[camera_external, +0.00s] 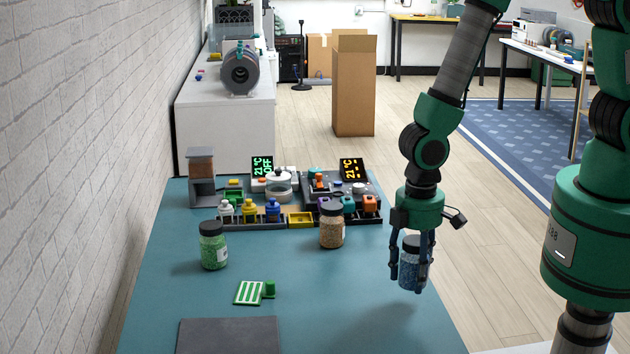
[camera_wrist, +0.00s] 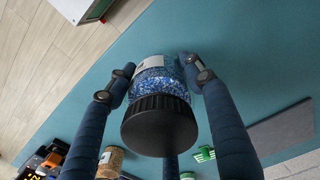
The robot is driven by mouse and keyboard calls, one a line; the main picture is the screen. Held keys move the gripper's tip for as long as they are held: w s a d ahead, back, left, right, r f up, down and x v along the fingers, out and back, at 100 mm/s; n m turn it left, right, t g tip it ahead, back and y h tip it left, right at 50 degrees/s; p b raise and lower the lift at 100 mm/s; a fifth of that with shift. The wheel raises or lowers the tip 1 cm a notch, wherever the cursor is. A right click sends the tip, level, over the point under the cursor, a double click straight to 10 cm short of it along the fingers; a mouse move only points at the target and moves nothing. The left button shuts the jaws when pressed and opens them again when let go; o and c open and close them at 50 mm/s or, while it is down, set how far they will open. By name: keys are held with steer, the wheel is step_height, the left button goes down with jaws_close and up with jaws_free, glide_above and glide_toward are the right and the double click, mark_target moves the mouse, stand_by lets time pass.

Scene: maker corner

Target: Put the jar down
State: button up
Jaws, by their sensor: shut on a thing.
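The jar (camera_external: 411,268) has blue granules and a black lid, and is held upright. My gripper (camera_external: 409,272) is shut on it at the right side of the teal table. Its fingers stand around the jar's sides and hide part of it. In the wrist view the jar (camera_wrist: 160,84) shows its black lid towards the camera, with a finger of my gripper (camera_wrist: 158,78) on either side. A shadow falls on the table to the left of and below the jar, which seems to be above the surface.
A green-granule jar (camera_external: 213,250) and a tan-granule jar (camera_external: 332,228) stand on the table (camera_external: 300,325). A green-striped card (camera_external: 250,292) and a grey mat (camera_external: 228,337) lie at the front. Devices with small bottles (camera_external: 250,209) line the back. The table's right front is clear.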

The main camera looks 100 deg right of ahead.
steer(key=shift+w+a+r+n, duration=0.1)
steer(key=shift+w+a+n, duration=0.05)
steer(key=shift+w+n, duration=0.15)
steer(key=shift+w+a+r+n, duration=0.1)
steer(key=shift+w+n, duration=0.1)
steer(key=shift+w, duration=0.2)
steer(key=w+a+n+p, duration=0.2)
steer(key=w+n, duration=0.2)
steer(key=w, duration=0.1)
steer(key=w+a+n+p, duration=0.2)
steer(key=w+n, duration=0.2)
steer(key=w+a+r+n+p, duration=0.1)
steer(key=w+a+n+p, duration=0.1)
steer(key=w+n, duration=0.3)
steer(key=shift+w+a, duration=0.35)
steer(key=shift+a, duration=0.2)
steer(key=shift+w+a+f+n+p, duration=0.15)
steer(key=shift+w+a+n+p, duration=0.25)
steer(key=shift+w+n, duration=0.55)
steer(key=shift+s+a, duration=0.1)
glide_above(258, 346)
steer(key=shift+f, duration=0.7)
steer(key=shift+f, duration=0.15)
steer(key=shift+f+b, duration=0.3)
steer(key=shift+f, duration=1.35)
